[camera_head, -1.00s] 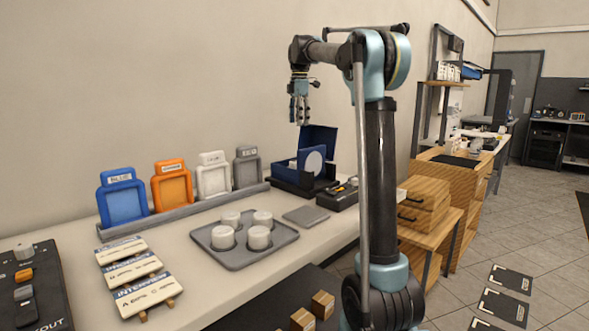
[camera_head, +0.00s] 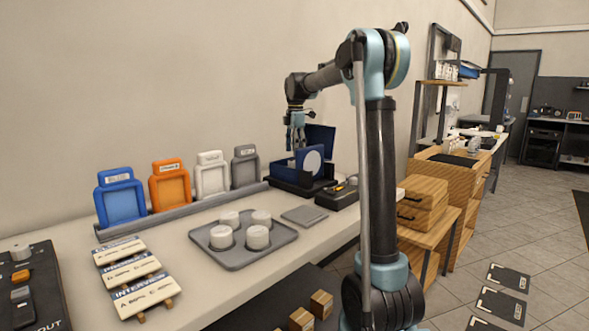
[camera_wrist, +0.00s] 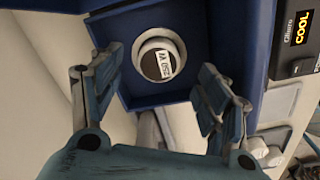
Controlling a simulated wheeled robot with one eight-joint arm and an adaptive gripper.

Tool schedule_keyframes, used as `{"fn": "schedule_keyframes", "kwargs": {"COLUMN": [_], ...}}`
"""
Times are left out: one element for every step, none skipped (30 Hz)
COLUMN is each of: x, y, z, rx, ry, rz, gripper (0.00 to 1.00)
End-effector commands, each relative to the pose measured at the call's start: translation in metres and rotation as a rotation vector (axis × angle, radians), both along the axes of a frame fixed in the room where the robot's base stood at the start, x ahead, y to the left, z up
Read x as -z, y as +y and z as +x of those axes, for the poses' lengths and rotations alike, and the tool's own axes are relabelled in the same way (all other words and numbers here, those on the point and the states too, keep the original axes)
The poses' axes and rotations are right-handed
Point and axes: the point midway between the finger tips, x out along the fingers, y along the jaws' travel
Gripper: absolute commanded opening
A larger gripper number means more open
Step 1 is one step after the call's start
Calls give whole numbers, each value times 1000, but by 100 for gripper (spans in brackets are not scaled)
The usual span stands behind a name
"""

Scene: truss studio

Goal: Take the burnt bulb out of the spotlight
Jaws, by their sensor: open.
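The spotlight (camera_head: 283,172) is a dark blue box-like housing with a raised lid or flap, standing at the far end of the bench; a pale disc shows on its front. In the wrist view the blue square housing (camera_wrist: 262,60) is open toward me. Inside it sits a round bulb (camera_wrist: 150,62) with a pale rim and a dark face bearing a small white printed label. My gripper (camera_head: 296,146) is above the housing, pointing down. In the wrist view my gripper (camera_wrist: 160,66) is open, its fingers on either side of the bulb, apparently not touching it.
A dark device (camera_wrist: 298,45) with a lit "COOL" display is beside the housing. A grey tray (camera_head: 238,262) with several white cylinders and a flat grey pad (camera_head: 305,215) lie nearer on the bench. Coloured frames (camera_head: 170,187) stand along the wall. Free space lies above the bench.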

Motion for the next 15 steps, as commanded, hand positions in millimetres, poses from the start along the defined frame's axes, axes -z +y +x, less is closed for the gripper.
{"fn": "schedule_keyframes", "kwargs": {"x": [5,9,15,19,24,29,33,36,40,43,44,46,47,47,48], "y": [1,2,3,4,5,5,5,5,5,5,5,5,5,5,5], "z": [0,0,0,1,1,1,1,1,1,1,1,1,1,1,1], "rx": [0,-1,-1,-1,-1,0,0,0,0,0,0,0,0,0,0], "ry": [0,0,0,0,0,0,0,0,0,0,0,0,0,0,0], "rz": [0,0,0,0,0,0,0,0,0,0,0,0,0,0,0], "gripper": [69,69,69,69,69,69,69,69,69,69,69,69,69,69,69]}}
